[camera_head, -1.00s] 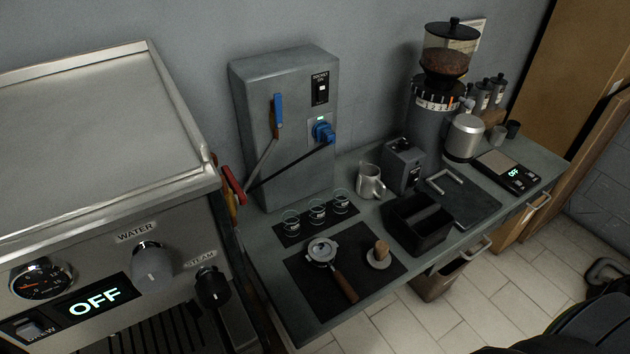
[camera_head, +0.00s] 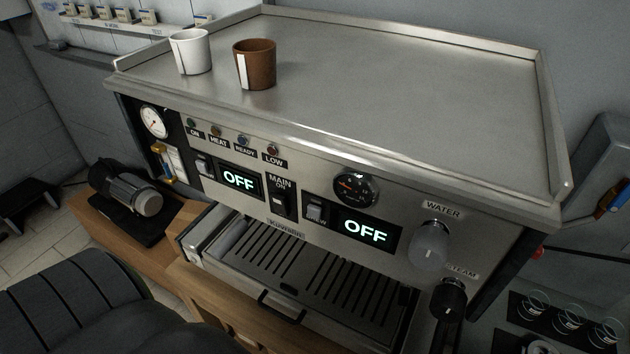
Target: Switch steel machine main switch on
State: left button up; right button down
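The steel machine (camera_head: 400,95) fills the middle of the head view. The row of indicator lamps (camera_head: 243,139) above, labelled ON, HEAT, READY and LOW, looks unlit. Neither of my grippers is in view.
A white cup (camera_head: 190,52) and a brown cup (camera_head: 255,65) stand on the machine's top. The water knob (camera_head: 430,246) and steam knob (camera_head: 449,299) stick out at the front right. A drip tray (camera_head: 290,270) juts out below. A motor pump (camera_head: 130,192) sits at the left.

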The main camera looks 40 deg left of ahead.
aim_at(278, 202)
jog(key=i+j+u, duration=0.1)
jog(key=u, duration=1.15)
jog(key=k+j+u, duration=0.2)
